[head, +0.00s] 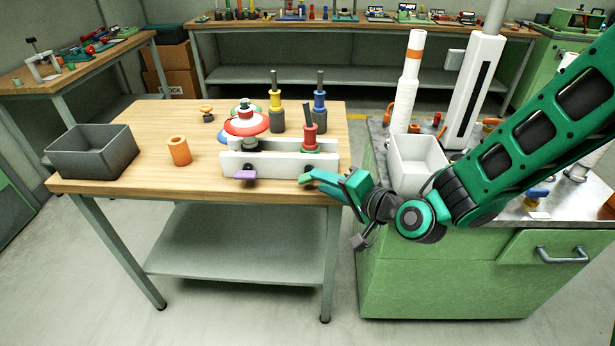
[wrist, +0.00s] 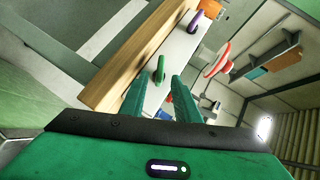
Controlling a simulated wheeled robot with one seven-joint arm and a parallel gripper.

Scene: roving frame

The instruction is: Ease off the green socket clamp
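The green socket clamp (head: 306,179) is a small rounded lever on the front face of a white fixture block (head: 262,163) at the table's front edge. In the wrist view the green clamp (wrist: 159,70) stands just beyond my fingertips, roughly between their lines. My gripper (head: 322,182) comes in from the right, close to the clamp. Its two green fingers (wrist: 160,82) are spread apart with nothing held between them. Whether a finger touches the clamp is not clear. A purple clamp (head: 243,175) sits further left on the same face; it also shows in the wrist view (wrist: 194,21).
A red-collared holder (head: 310,136) and a red-and-white domed piece (head: 246,124) stand at the fixture. Yellow (head: 276,101) and blue (head: 319,102) holders stand behind. A grey bin (head: 93,152) and orange cylinder (head: 179,151) are left. A white bin (head: 417,163) stands right, beside my arm.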

